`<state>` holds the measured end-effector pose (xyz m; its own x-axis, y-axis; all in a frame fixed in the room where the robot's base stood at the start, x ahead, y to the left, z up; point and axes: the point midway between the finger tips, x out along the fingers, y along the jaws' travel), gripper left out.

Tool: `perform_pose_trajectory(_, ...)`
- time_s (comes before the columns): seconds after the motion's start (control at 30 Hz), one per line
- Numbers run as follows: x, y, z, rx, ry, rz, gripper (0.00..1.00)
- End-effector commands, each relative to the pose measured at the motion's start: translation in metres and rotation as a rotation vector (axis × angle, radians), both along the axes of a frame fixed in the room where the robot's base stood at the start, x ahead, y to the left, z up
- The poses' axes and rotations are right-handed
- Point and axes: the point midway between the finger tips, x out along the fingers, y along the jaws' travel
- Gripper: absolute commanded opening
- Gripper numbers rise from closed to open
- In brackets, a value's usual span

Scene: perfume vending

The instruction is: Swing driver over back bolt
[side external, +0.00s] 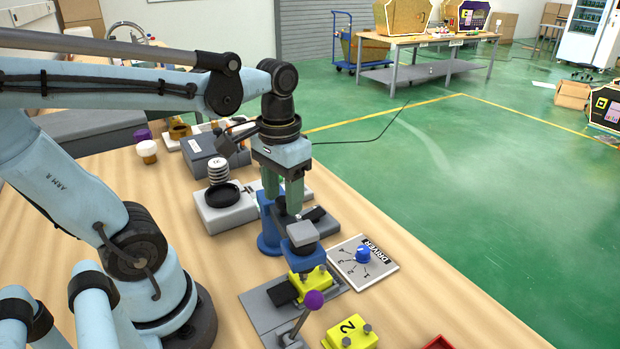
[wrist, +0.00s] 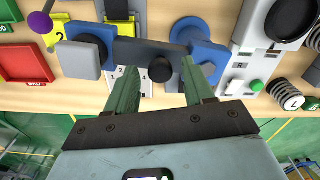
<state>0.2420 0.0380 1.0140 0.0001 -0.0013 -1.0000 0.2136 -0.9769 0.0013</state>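The driver has a blue post (side external: 268,238), a dark swing arm (wrist: 140,50) and a grey square head (side external: 301,233). The head (wrist: 87,62) shows at left in the wrist view, the post (wrist: 206,52) at right. My gripper (wrist: 159,74) is open. Its green fingers stand on either side of the black knob (wrist: 161,69) on the swing arm, with small gaps visible. A yellow block (side external: 309,282) sits in a grey fixture below the head. Its bolts are partly hidden by the head, so I cannot tell whether the head lines up with the back bolt.
A DRIVER dial panel (side external: 378,272) lies right of the fixture. A purple-knobbed lever (side external: 313,299) rises in front of it. Another yellow block (side external: 350,334), marked 2, sits near the front. A red tray (wrist: 22,62) and a grey base with a black dish (side external: 216,211) stand nearby.

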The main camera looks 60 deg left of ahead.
Motion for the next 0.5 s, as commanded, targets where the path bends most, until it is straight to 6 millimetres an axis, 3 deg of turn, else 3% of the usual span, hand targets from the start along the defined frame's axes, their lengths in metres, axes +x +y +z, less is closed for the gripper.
perform_pose_trajectory(0.33,0.0,0.0,0.002,0.001,0.0,0.0,0.54)
perform_pose_trajectory(0.5,0.0,0.0,0.015,0.001,0.0,0.0,0.54)
